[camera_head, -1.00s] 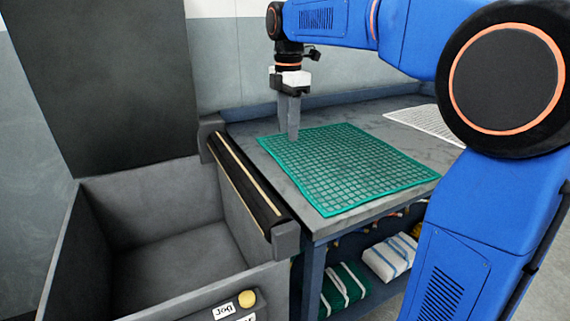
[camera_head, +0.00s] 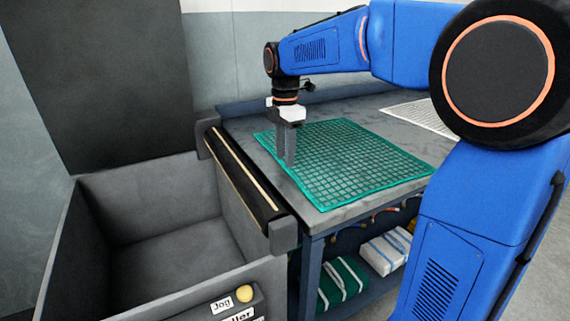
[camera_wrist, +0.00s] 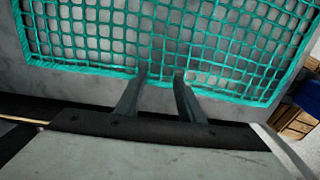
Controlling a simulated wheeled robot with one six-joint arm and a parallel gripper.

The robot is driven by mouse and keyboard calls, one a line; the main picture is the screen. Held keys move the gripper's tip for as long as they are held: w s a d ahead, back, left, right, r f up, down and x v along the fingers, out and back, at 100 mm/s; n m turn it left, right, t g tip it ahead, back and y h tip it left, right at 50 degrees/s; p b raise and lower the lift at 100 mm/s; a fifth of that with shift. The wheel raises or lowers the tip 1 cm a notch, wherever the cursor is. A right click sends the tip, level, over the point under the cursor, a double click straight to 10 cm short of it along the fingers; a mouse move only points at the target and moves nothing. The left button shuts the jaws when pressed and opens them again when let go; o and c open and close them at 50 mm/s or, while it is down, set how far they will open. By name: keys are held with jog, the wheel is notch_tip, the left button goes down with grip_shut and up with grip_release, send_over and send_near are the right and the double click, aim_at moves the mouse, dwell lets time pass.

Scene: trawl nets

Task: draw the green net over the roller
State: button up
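The green net (camera_head: 350,160) lies flat on the grey table, its left edge close to the roller. The roller (camera_head: 243,178) is dark with a pale strip along it, held between grey end brackets at the table's left edge. My gripper (camera_head: 287,163) points down at the middle of the net's left edge. In the wrist view, the two fingers of my gripper (camera_wrist: 160,76) are apart, with the border of the net (camera_wrist: 95,71) between and beyond their tips. Whether the tips touch the net is unclear. Part of the roller's pale strip (camera_wrist: 20,121) shows at lower left.
A deep grey bin (camera_head: 150,240) stands left of the roller, with a Jog button (camera_head: 244,292) on its front. A white net (camera_head: 425,114) lies at the table's back right. Folded green (camera_head: 340,280) and white (camera_head: 385,250) bundles sit on the shelf below.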

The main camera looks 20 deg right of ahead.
jog(key=shift+f, duration=0.2)
grip_shut()
dwell(0.3)
notch_tip(320, 180, up, 7)
dwell(0.4)
